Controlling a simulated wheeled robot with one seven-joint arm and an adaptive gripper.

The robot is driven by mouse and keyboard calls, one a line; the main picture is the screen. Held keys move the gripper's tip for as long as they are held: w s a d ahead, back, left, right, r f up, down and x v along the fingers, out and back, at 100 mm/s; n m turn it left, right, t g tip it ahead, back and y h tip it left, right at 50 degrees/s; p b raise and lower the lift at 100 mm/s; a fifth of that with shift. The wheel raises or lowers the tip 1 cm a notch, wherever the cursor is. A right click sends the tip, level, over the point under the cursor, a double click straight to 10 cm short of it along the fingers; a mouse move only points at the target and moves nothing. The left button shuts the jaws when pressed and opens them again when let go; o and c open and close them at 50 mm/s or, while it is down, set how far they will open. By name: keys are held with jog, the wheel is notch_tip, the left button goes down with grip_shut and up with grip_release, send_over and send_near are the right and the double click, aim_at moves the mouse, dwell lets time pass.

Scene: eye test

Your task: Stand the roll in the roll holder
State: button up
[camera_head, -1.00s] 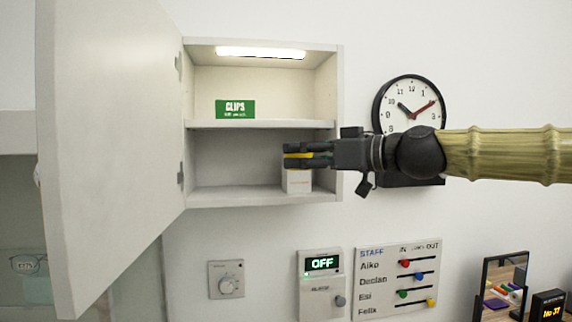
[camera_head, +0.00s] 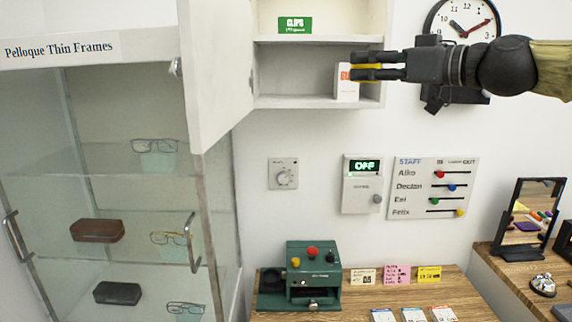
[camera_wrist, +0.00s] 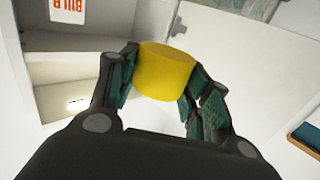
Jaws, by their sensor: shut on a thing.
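My gripper (camera_head: 354,67) is shut on the yellow roll (camera_wrist: 166,72), a short plain yellow cylinder. In the head view only a thin yellow strip of the roll (camera_head: 368,66) shows between the fingers, in front of the open wall cabinet's lower compartment. I cannot make out a roll holder in either view.
A white box (camera_head: 345,88) stands on the cabinet's lower shelf (camera_head: 300,102), partly behind my fingers. The cabinet door (camera_head: 217,75) hangs open at left. A green machine (camera_head: 313,262) and several cards are on the wooden counter (camera_head: 390,299) below. A glass display case (camera_head: 75,190) is at left.

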jog(key=shift+s+f, duration=0.15)
jog(key=shift+s, duration=0.4)
jog(key=w+f+m+t+h+b, duration=0.15)
jog(key=w+f, duration=0.35)
jog(key=f, duration=0.7)
jog(key=w+d+f+m+t+h, duration=0.1)
jog(key=w+f+m+h, duration=0.2)
jog(key=f, duration=0.8)
jog(key=w+f+m+t+h+b, duration=0.1)
jog(key=w+f+t+h, duration=0.15)
jog(key=w+f, duration=0.65)
jog(key=s+f+m+h, duration=0.1)
jog(key=s+f, duration=0.3)
jog(key=f, duration=0.5)
jog(key=s+f+m+h+b, duration=0.1)
jog(key=s+f+h, duration=0.15)
jog(key=f, duration=0.75)
jog(key=s+f+m+h, duration=0.1)
jog(key=s+f, duration=0.3)
jog(key=f, duration=0.5)
jog(key=s+f+b, duration=0.1)
jog(key=s+f, duration=1.3)
jog(key=f, duration=0.2)
jog(key=shift+s+d+f+h, duration=0.2)
jog(key=shift+s+f+h, duration=0.1)
jog(key=shift+h, duration=0.15)
